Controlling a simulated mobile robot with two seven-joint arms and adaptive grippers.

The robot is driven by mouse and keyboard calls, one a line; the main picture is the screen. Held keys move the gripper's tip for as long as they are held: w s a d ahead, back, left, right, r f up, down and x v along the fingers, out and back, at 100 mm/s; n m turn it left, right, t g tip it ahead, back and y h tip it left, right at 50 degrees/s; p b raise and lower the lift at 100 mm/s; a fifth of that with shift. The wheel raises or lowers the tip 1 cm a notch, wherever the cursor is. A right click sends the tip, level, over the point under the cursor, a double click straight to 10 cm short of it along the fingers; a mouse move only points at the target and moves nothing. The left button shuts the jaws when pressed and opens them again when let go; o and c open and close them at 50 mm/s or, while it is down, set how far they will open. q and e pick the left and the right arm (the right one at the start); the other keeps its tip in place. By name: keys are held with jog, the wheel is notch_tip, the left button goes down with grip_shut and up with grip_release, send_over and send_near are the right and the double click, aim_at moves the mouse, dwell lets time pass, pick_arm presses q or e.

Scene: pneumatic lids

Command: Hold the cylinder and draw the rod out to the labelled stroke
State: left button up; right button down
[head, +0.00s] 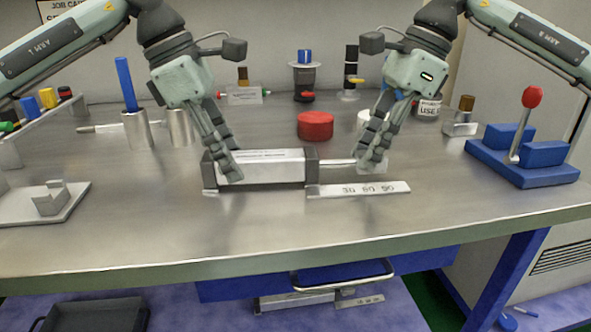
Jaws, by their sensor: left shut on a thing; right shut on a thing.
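A silver cylinder (270,167) with dark end caps lies across the middle of the steel table. Its rod (336,162) sticks out of the right end cap towards my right gripper. My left gripper (229,174) is shut on the left part of the cylinder. My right gripper (371,168) is shut on the rod's outer end, and its fingers hide part of that end. A flat scale strip (358,189) with printed marks lies in front of the rod; its numbers are too small to read surely.
A red round block (315,125) stands behind the cylinder. A blue lever stand with a red knob (532,97) is at the right. A pale plate with a block (45,207) is at the left. The table's front strip is clear.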

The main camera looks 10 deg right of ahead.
pick_arm(q)
jog(key=shift+a+f, duration=0.1)
jog(key=shift+f, duration=0.05)
pick_arm(e)
jog(key=shift+s+d, duration=0.1)
jog(key=shift+d, duration=1.95)
jog(key=c, duration=1.2)
grip_release()
jog(key=shift+v, duration=2.95)
jog(key=shift+r, duration=0.1)
jog(key=v, duration=1.2)
jog(key=shift+s+a, duration=0.1)
